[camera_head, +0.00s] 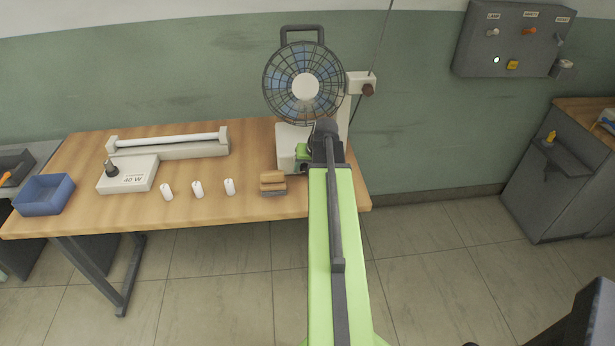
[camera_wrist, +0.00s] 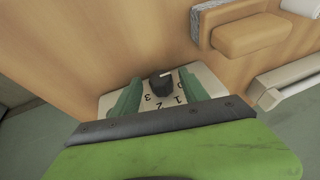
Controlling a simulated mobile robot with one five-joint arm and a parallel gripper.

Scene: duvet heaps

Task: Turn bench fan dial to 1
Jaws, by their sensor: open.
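The bench fan (camera_head: 304,86) stands at the right end of the wooden bench, on a pale base (camera_head: 285,140). In the wrist view its black dial (camera_wrist: 160,83) sits on a cream panel (camera_wrist: 108,103) with the numerals 0, 1, 2 and 3. A white mark on the dial points to the upper right, near the 0 side; its exact setting is hard to read. My gripper (camera_wrist: 159,78) is open, its green fingers on either side of the dial with gaps showing.
A brush-like wooden block (camera_head: 272,181) lies left of my arm, close to the fan base. A switch panel (camera_head: 515,40) hangs on the wall.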

